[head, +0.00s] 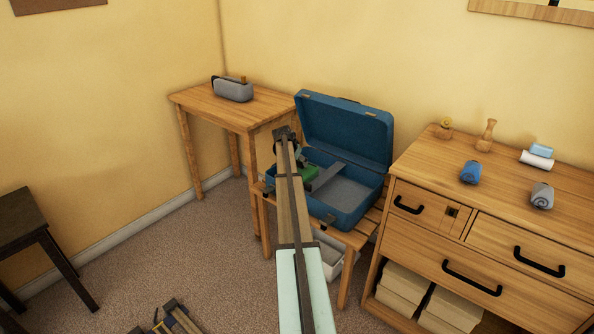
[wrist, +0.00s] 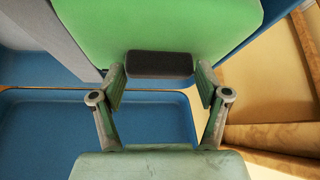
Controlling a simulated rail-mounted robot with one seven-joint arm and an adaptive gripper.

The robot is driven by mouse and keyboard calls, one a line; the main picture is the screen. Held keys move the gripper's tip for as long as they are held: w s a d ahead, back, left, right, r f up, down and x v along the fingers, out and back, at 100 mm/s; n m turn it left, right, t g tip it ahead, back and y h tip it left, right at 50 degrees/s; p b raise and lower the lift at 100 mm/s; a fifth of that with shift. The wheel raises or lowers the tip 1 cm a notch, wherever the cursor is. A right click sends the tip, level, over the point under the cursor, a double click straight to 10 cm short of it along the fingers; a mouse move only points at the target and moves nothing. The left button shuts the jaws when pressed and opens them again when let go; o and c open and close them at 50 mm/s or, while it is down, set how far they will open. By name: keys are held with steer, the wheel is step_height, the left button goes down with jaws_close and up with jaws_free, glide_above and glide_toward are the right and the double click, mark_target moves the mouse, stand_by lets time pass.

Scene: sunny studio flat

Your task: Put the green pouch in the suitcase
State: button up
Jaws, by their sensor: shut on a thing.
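The green pouch (head: 309,172) is at the left part of the open blue suitcase (head: 349,127), partly hidden behind my arm in the head view. In the wrist view the pouch (wrist: 160,22) fills the top middle, and my gripper (wrist: 162,72) is shut on its near edge, with a dark strip between the fingers. The suitcase interior (wrist: 60,140) shows below and left of the pouch. A grey divider (head: 328,176) crosses the suitcase, right of the pouch. I cannot tell whether the pouch touches the suitcase floor. My gripper is mostly hidden in the head view.
The suitcase stands on a low wooden bench (head: 352,237), with a light bin (head: 329,262) underneath. A wooden table (head: 205,103) with a grey case (head: 233,89) is at left. A drawer chest (head: 420,165) with rolled cloths and small wooden items stands close at right.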

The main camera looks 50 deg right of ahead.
steer(key=shift+f, duration=2.1)
steer(key=shift+f, duration=0.1)
steer(key=o, duration=1.8)
steer(key=shift+f, duration=0.1)
steer(key=shift+r, duration=0.25)
steer(key=v, duration=1.1)
steer(key=shift+a+r, duration=0.3)
